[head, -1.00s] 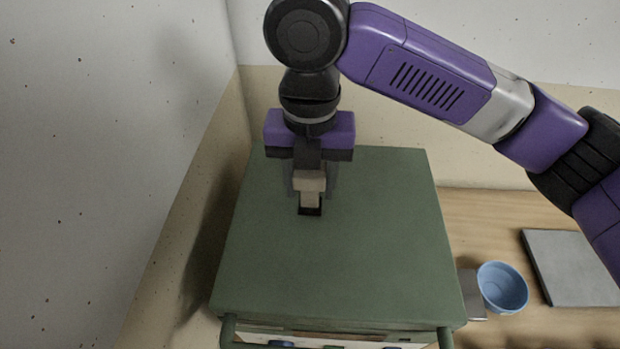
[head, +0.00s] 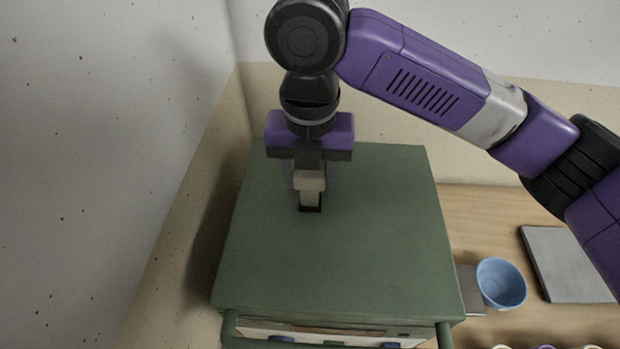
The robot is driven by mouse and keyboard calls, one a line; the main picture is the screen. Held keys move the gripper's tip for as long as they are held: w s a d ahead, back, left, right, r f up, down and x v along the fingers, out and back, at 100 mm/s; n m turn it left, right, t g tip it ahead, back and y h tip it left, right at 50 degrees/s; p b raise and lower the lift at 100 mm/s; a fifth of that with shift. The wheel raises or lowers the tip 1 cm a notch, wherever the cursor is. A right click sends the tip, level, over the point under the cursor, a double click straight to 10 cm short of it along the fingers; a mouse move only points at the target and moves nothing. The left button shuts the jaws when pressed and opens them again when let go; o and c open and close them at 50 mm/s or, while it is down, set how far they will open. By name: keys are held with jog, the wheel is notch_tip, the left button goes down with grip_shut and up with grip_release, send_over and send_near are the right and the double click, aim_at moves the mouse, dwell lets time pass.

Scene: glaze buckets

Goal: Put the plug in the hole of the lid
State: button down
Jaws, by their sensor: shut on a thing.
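The plug (head: 310,188) is beige, with a wider top and a narrower lower part. My gripper (head: 309,172) points down over the green lid and is shut on the plug's top. The lid (head: 370,250) is a large flat green surface with a dark square hole (head: 310,209) left of its middle. The plug's lower end is at the hole, with dark hole edge showing around it. I cannot tell how deep the plug's end is in the hole.
A blue bowl (head: 501,284) and a grey slab (head: 567,264) are on the wooden surface (head: 480,215) to the right. A speckled wall (head: 110,130) is close on the left. Several round rims show at the bottom right edge.

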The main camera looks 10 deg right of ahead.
jog(key=shift+f, duration=0.1)
jog(key=shift+f+b, duration=0.5)
jog(key=shift+f, duration=0.35)
jog(key=shift+f, duration=0.25)
jog(key=c, duration=0.8)
grip_release()
jog(key=shift+o, duration=0.6)
jog(key=shift+f, duration=0.1)
jog(key=shift+o, duration=1.2)
jog(key=shift+s, duration=0.1)
